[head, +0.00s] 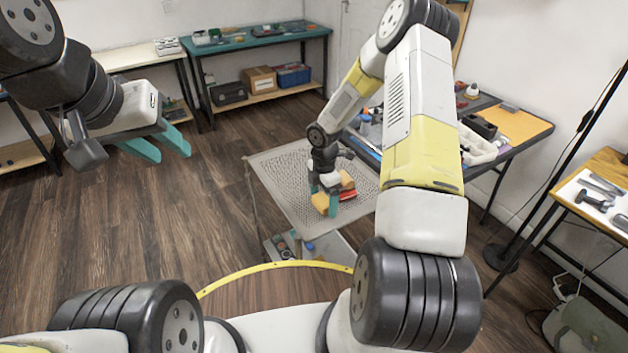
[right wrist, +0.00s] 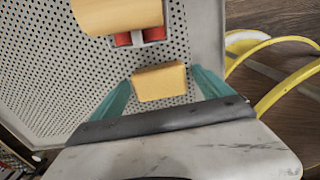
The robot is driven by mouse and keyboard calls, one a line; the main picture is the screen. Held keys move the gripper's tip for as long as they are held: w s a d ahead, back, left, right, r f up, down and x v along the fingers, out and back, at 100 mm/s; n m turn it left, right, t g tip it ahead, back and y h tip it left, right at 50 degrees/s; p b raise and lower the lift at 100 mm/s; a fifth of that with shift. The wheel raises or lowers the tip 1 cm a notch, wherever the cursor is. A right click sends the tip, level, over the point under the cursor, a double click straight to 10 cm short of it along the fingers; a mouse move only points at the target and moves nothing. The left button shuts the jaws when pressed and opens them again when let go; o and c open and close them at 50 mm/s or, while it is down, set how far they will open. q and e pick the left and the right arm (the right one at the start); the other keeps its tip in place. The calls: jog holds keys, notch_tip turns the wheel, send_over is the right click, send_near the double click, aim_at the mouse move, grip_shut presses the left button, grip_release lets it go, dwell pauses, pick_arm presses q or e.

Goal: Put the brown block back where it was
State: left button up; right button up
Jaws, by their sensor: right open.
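My right gripper (head: 326,204) is low over the perforated grey table, with its teal fingers apart. In the right wrist view, a yellow-tan block (right wrist: 160,82) lies between the open fingers (right wrist: 162,76), with gaps visible at its sides. A larger orange-tan block (right wrist: 118,14) is beyond it, partly out of frame, beside a red piece (right wrist: 138,37). I cannot tell which block is the brown one. In the head view, a yellow block (head: 319,202) and a red piece (head: 347,180) show around the gripper. My left gripper (head: 165,146) is open and empty, above the floor.
The perforated table (head: 283,172) has bare surface left of the blocks. Bins and parts stand beneath it. A workbench (head: 520,126) with tools and trays stands behind at the right. Shelved benches (head: 250,40) line the back wall.

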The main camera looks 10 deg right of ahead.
notch_tip(320, 180, up, 11)
notch_tip(320, 180, up, 11)
jog(key=m+t, duration=0.1)
jog(key=m, duration=0.3)
send_over(323, 200)
jog(key=s, duration=0.3)
jog(key=s+a+r+m+t+y, duration=0.2)
jog(key=s+r+m+t, duration=0.3)
jog(key=s+r+m, duration=1.2)
jog(key=s, duration=0.4)
jog(key=shift+r, duration=0.4)
